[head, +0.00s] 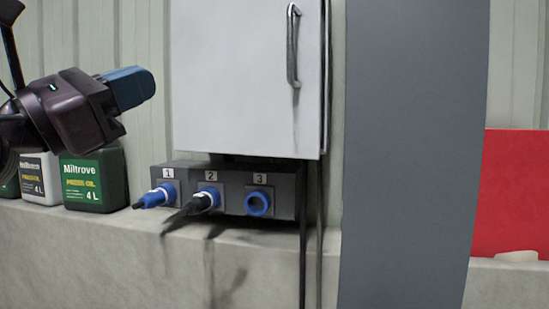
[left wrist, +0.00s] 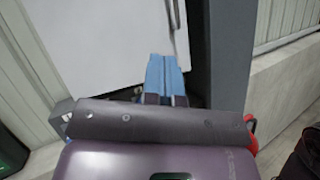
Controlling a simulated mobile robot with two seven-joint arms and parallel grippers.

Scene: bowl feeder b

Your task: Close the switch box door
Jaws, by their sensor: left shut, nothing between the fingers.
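The switch box door (head: 245,75) is a white panel with a metal handle (head: 292,45) near its right edge. It faces me, and a thin dark line runs along its right side; I cannot tell if it is fully closed. The door also shows in the left wrist view (left wrist: 105,45), its handle at the upper right. My left gripper (head: 145,84) is left of the door in the head view, apart from the handle. Its blue fingers (left wrist: 166,72) are shut together and empty, and overlap the door's lower part in the wrist view. My right gripper is not in view.
Below the box is a grey socket panel (head: 285,183) with blue connectors and cables on a stone ledge (head: 260,270). A green oil canister (head: 95,178) and a white one (head: 40,178) stand at left. A grey post (head: 412,150) and red panel (head: 508,195) are at right.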

